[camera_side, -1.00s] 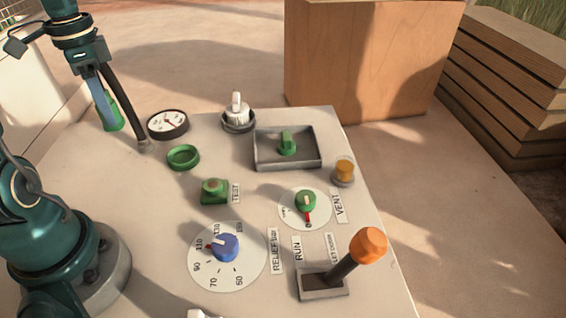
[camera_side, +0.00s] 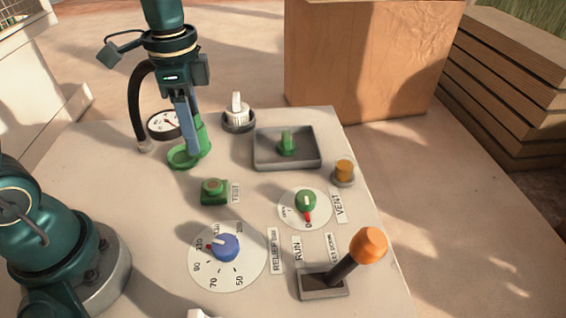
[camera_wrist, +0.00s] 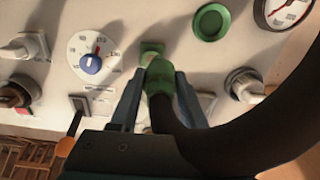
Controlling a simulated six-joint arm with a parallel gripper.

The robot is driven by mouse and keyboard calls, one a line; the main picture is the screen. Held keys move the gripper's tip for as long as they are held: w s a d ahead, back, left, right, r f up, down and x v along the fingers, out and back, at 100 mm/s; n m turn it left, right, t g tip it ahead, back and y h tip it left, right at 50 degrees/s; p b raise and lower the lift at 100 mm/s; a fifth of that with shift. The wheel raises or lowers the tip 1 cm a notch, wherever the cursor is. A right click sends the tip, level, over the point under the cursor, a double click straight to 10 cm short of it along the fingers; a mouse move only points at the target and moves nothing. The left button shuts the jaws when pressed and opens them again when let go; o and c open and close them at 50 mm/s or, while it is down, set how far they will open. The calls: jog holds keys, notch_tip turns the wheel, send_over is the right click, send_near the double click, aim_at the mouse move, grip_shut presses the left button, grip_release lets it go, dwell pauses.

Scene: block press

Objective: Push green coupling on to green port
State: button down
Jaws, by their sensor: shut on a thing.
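My gripper (camera_side: 194,148) is shut on the green coupling (camera_side: 203,136), whose black hose (camera_side: 137,105) curves up at its left. In the wrist view, my gripper (camera_wrist: 160,82) has the coupling (camera_wrist: 158,76) between its two fingers, with the hose running off to the right. A green ring (camera_side: 173,158) lies behind the coupling's lower end in the side view. In the wrist view the ring (camera_wrist: 210,22) is clearly apart from the coupling. The stub is hidden there.
A gauge (camera_side: 163,124) and a white fitting (camera_side: 238,112) stand near the panel's back. A green TEST button (camera_side: 213,190), blue dial (camera_side: 224,246), green VENT knob (camera_side: 306,201), amber lamp (camera_side: 344,172) and orange-topped lever (camera_side: 369,245) stand nearer. A wooden box (camera_side: 365,60) is behind.

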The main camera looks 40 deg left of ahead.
aim_at(203, 151)
jog(key=shift+s+d+f+m, duration=0.15)
jog(key=shift+d+m, duration=0.35)
jog(key=shift+d, duration=0.5)
jog(key=shift+f, duration=2.7)
jog(key=shift+f, duration=0.7)
jog(key=shift+c, duration=1.5)
grip_release()
